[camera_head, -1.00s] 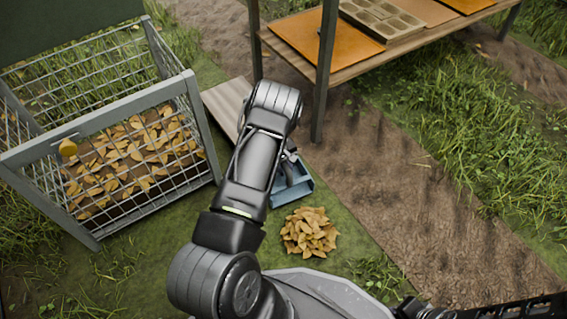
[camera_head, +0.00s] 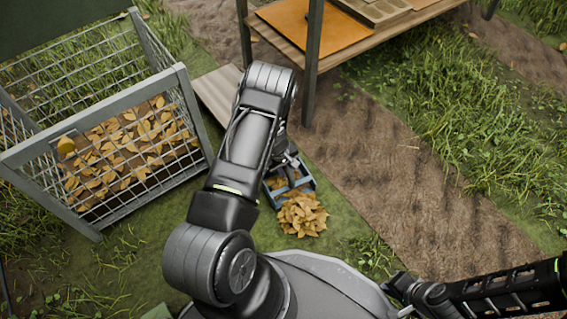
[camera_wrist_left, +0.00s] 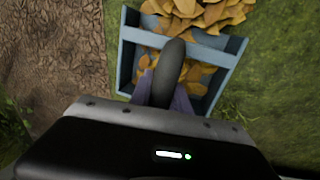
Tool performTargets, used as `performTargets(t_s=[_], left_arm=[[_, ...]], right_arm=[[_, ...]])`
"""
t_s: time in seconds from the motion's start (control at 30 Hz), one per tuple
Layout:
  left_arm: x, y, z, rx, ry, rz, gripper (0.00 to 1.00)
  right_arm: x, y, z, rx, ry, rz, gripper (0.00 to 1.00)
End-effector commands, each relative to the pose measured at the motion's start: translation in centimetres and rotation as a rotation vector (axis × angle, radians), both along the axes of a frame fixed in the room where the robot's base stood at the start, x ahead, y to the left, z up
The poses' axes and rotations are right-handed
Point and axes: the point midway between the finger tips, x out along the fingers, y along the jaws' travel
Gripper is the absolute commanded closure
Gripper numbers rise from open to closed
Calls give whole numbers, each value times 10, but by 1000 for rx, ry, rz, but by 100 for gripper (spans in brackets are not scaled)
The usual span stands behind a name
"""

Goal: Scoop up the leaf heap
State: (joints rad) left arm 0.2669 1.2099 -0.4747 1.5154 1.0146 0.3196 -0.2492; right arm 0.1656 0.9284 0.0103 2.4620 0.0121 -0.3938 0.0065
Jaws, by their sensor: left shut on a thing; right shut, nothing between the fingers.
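The blue scoop (camera_head: 308,184) lies on the grass at the heap's edge; its blue frame also shows in the left wrist view (camera_wrist_left: 135,35). Leaves (camera_wrist_left: 200,76) lie inside it. The golden-brown leaf heap (camera_head: 303,215) sits directly against the scoop's front; it also shows at the top of the left wrist view (camera_wrist_left: 205,12). My left gripper (camera_wrist_left: 163,88) is shut on the scoop's dark rounded handle (camera_wrist_left: 172,65). In the head view my left arm partly hides gripper and scoop. My right gripper (camera_head: 396,285) is shut and empty at lower right, away from the heap.
A table (camera_head: 335,62) with trays stands behind. A dirt path (camera_head: 400,165) runs along the right.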

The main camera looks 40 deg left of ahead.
Motion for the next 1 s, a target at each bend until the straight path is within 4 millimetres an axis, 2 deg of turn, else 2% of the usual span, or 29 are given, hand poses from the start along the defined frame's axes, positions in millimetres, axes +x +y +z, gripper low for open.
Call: performTargets(t_s=[0.43, 1.0], left_arm=[[-16, -31, 1, -1, 1, 1, 100], [-34, -69, -3, -1, 2, 4, 100]], right_arm=[[-2, 1, 10, -2, 1, 2, 100], [0, 0, -3, 0, -1, 0, 100]])
